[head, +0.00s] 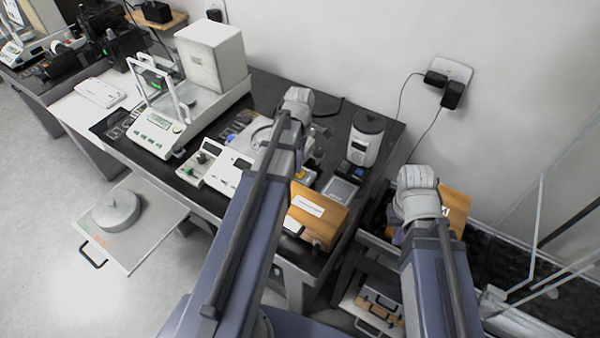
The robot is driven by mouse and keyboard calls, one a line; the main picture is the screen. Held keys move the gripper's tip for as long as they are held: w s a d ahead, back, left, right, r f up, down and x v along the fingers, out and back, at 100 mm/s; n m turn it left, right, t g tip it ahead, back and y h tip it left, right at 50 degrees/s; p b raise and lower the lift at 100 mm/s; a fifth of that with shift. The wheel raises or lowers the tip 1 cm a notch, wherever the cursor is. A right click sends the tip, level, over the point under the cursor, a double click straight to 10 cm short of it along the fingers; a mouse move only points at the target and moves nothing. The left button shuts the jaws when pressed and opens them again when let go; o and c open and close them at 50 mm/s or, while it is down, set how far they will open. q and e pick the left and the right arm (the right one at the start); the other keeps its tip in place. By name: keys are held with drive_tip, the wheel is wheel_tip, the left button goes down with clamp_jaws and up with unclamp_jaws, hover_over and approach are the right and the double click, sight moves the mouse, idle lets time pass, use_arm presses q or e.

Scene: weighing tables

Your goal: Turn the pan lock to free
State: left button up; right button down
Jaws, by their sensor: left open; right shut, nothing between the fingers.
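A pale control box (215,166) with a small dark green-topped knob (202,157) sits at the table's front edge. I cannot tell for sure which part is the pan lock. A light balance with a round pan (262,136) stands behind the box, partly covered by my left arm. My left gripper (299,160) is over the table just right of that pan; it is open, its fingers mostly hidden by the arm. My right gripper (399,236) is shut and empty beyond the table's right end, largely hidden behind its arm.
A balance with a white box-shaped housing (212,57) stands at left on the dark table (265,90). A white canister (366,140) stands at the back right. A wooden box (318,212) is near the front edge. A pulled-out shelf (150,246) bears a round weight (116,209).

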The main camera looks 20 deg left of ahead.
use_arm(q)
wheel_tip(320, 180, down, 4)
drive_tip(key=b, duration=0.3)
drive_tip(key=shift+f, duration=0.25)
clamp_jaws()
